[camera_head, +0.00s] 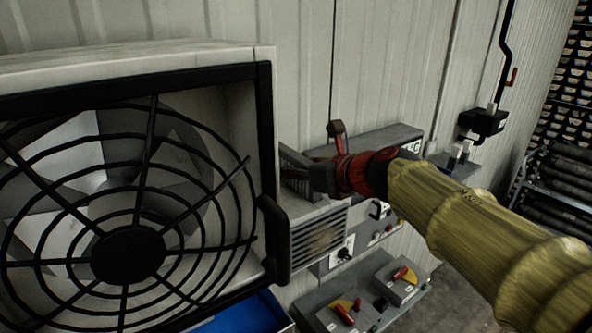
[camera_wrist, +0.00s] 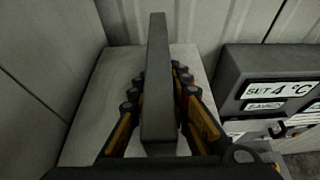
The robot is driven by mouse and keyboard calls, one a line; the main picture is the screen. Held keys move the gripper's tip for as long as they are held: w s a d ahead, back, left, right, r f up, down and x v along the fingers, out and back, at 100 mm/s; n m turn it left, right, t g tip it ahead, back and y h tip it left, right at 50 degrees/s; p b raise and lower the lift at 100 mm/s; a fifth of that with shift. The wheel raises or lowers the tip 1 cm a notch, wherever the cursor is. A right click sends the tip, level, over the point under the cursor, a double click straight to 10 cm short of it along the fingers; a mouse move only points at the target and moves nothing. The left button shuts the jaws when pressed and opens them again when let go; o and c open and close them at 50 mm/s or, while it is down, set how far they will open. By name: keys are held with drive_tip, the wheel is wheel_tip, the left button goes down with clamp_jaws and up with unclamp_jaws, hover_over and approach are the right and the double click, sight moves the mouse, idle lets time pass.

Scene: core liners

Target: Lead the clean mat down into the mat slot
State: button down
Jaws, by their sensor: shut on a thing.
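The mat is a dark grey slab (camera_wrist: 157,75) that stands on edge and points away from me in the wrist view. My gripper (camera_wrist: 158,88) is shut on it, with yellow-and-black fingers against both sides. A pale flat-topped housing (camera_wrist: 95,120) lies under the mat; I cannot tell whether they touch. In the head view my gripper (camera_head: 312,178) is just right of the fan unit, above the vented housing (camera_head: 320,238). The mat is hard to make out there. I cannot pick out the mat slot in either view.
A large fan unit with a black grille (camera_head: 130,255) fills the left, close to my gripper. A grey control box (camera_wrist: 270,90) marked "SET 4 °C" stands to the right. A panel with red levers (camera_head: 345,312) is lower down. Racks (camera_head: 565,170) stand far right.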

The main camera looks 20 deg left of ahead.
drive_tip(key=shift+f+b, duration=0.3)
drive_tip(key=shift+f, duration=0.1)
drive_tip(key=c, duration=1.8)
unclamp_jaws()
drive_tip(key=shift+f, duration=0.1)
drive_tip(key=shift+c, duration=0.2)
drive_tip(key=shift+o, duration=1.3)
drive_tip(key=shift+f, duration=0.1)
drive_tip(key=v, duration=1.2)
drive_tip(key=shift+r, duration=0.25)
